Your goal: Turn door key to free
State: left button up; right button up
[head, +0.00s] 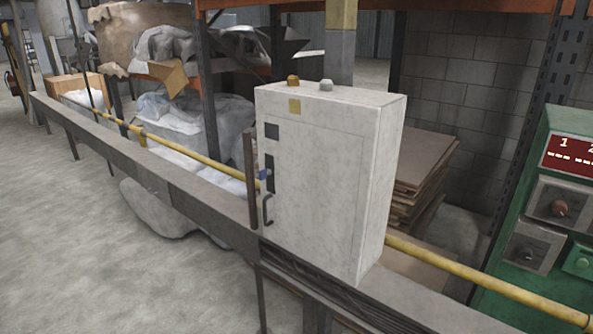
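A white electrical cabinet (318,190) stands in the middle of the head view, on a grey rail. Its front door looks closed. A dark handle (267,210) sits low on the left side of the door. Above it is a dark lock plate (270,173), and a small blue part (263,174) shows at its left edge. This blue part may be the door key; it is too small to tell its turn. Neither of my grippers is in view.
A grey rail (160,187) and a yellow pipe (480,281) run past the cabinet. A green control panel (545,220) with knobs stands at the right. A thin dark post (251,180) rises just left of the door. Open concrete floor lies at the lower left.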

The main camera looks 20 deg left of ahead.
aim_at(263, 173)
jog(key=i+j+z, duration=0.25)
jog(key=j, duration=0.4)
jog(key=j+z, duration=0.25)
jog(key=j, duration=0.4)
jog(key=j+z, duration=0.25)
jog(key=j, duration=0.45)
jog(key=i, duration=0.05)
